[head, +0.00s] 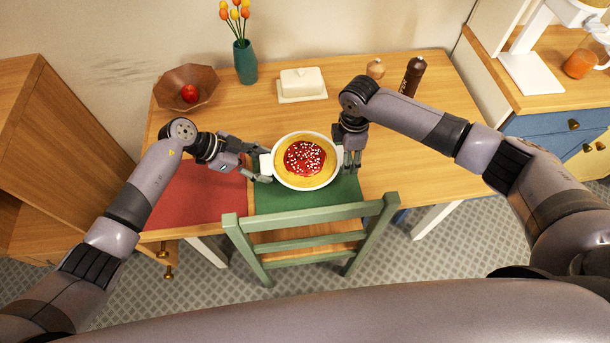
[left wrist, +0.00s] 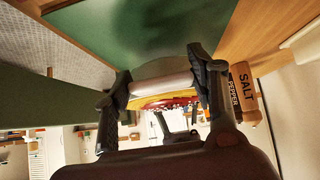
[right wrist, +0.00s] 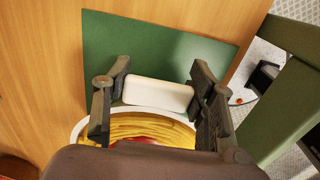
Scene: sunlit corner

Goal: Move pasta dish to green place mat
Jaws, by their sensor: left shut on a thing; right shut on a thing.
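The pasta dish (head: 328,180) is a round white dish with two side handles, filled with yellow pasta and red sauce with white bits. In the head view it overlaps the back part of the green place mat (head: 345,192). It looks level; I cannot tell whether it touches the mat. My left gripper (head: 266,172) is shut on its left handle, which shows in the left wrist view (left wrist: 160,84). My right gripper (head: 352,165) is shut on its right handle, seen between the fingers in the right wrist view (right wrist: 158,94). Green mat also shows there (right wrist: 125,50).
A green chair (head: 310,213) stands at the table's front edge, before the mat. A red mat (head: 205,195) lies left. Behind are a wooden bowl with a red fruit (head: 190,93), a teal vase (head: 245,63), a butter dish (head: 302,84) and a dark mill (head: 412,77). The table's right is clear.

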